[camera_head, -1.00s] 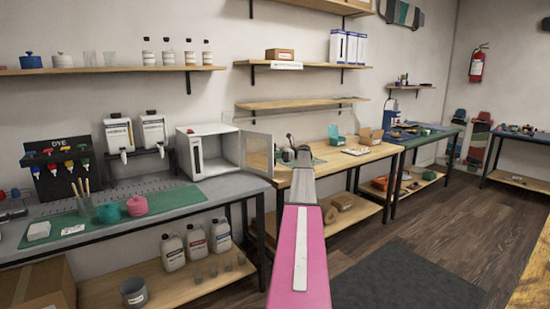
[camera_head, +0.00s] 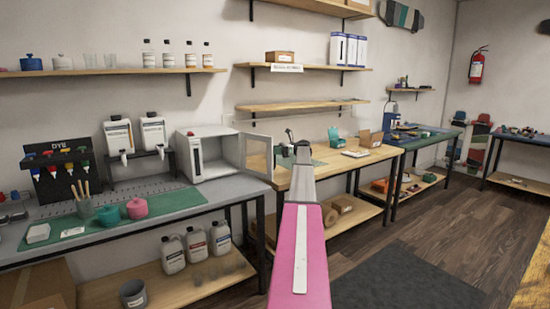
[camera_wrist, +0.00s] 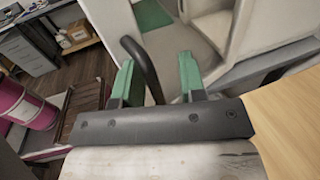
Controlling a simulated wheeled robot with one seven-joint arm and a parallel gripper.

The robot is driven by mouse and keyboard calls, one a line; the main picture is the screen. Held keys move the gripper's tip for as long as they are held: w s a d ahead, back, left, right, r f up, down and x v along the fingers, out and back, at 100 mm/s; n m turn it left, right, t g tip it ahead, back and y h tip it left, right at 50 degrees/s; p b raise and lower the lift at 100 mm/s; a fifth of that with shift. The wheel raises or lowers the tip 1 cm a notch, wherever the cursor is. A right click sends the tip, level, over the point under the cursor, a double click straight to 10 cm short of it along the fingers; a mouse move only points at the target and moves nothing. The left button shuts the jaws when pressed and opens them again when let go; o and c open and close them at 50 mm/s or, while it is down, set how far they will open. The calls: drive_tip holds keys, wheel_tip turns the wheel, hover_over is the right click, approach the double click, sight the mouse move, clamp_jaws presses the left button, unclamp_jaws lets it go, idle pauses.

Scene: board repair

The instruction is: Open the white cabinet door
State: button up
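The white cabinet (camera_head: 212,174) stands on the grey bench in the head view. The wrist view shows part of a white cabinet body (camera_wrist: 278,25) at top right. My gripper (camera_wrist: 160,78) has two green fingers, set apart. A dark curved bar (camera_wrist: 138,58) passes through the space between them; I cannot tell whether it touches them or what it belongs to. In the head view my arm hides the gripper.
The grey bench carries a green mat (camera_head: 168,203), a pink pot (camera_head: 137,208) and a dye rack (camera_head: 62,168). A wooden table (camera_head: 335,162) stands right of the cabinet. Open floor (camera_head: 425,240) lies to the right.

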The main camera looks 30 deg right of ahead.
drive_tip(key=o, duration=0.8)
drive_tip(key=a+r, duration=0.2)
drive_tip(key=a, duration=0.1)
drive_tip(key=a+r, duration=0.2)
drive_tip(key=a, duration=0.1)
drive_tip(key=a+r, duration=0.2)
drive_tip(key=a, duration=0.1)
drive_tip(key=shift+a+r, duration=0.2)
drive_tip(key=shift+a, duration=0.1)
drive_tip(key=shift+a+r, duration=0.3)
drive_tip(key=shift+a, duration=0.3)
drive_tip(key=c, duration=0.8)
drive_tip(key=shift+a+r, duration=0.15)
drive_tip(key=shift+a, duration=0.35)
drive_tip(key=shift+s, duration=0.1)
drive_tip(key=shift+c, duration=0.3)
